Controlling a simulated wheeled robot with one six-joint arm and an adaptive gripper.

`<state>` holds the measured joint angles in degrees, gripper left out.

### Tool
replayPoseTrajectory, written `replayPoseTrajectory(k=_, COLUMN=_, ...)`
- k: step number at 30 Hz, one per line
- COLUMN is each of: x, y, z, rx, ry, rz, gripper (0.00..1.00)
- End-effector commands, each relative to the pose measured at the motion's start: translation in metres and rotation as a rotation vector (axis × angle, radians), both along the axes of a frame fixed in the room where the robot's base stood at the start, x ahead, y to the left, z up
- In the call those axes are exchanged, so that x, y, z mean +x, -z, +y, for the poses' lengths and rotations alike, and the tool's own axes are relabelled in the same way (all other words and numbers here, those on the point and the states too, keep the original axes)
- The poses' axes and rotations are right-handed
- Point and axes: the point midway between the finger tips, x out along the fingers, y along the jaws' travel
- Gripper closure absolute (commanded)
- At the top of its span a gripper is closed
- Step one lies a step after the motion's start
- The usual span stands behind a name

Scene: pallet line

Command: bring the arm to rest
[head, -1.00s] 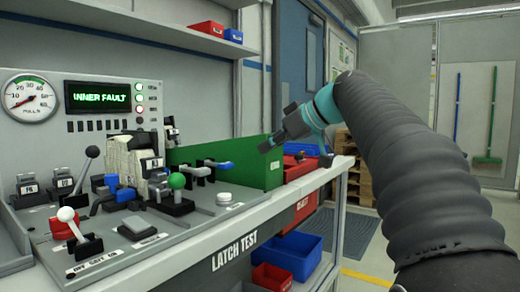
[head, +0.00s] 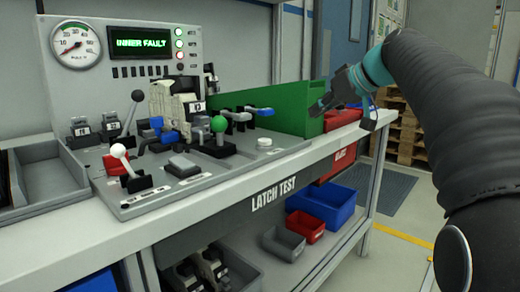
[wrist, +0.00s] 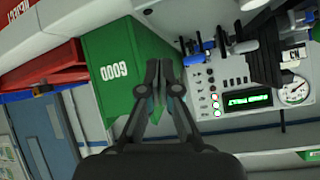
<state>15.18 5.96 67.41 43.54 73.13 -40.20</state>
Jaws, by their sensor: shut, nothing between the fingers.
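My gripper (head: 322,106) shows in the head view in front of the green bin, above the right part of the bench. In the wrist view my gripper (wrist: 158,68) has its fingers together, with nothing between them. My arm, in a black ribbed sleeve with a teal wrist part, reaches in from the right of the head view. The gripper appears clear of the bench top; its exact distance from the green bin cannot be told.
The bench (head: 250,183) carries a test panel (head: 130,72) reading "INNER FAULT", several levers and a green bin (head: 290,95). The green bin (wrist: 115,70) also shows in the wrist view. Blue (head: 325,203) and red (head: 306,226) bins stand below. Open floor lies at right.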

Motion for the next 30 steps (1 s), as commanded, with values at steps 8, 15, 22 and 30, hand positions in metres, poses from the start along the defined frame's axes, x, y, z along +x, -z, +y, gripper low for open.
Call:
replayPoseTrajectory(k=8, x=-0.023, y=0.090, z=-0.024, rx=0.013, ry=0.256, rz=0.244, gripper=1.00)
replayPoseTrajectory(k=15, x=-0.095, y=0.162, z=-0.028, rx=-0.048, ry=0.453, rz=0.404, gripper=1.00)
replayPoseTrajectory(k=22, x=-0.188, y=0.222, z=-0.024, rx=-0.152, ry=0.562, rz=0.477, gripper=1.00)
replayPoseTrajectory(k=30, x=-0.291, y=0.274, z=-0.015, rx=-0.293, ry=0.545, rz=0.472, gripper=1.00)
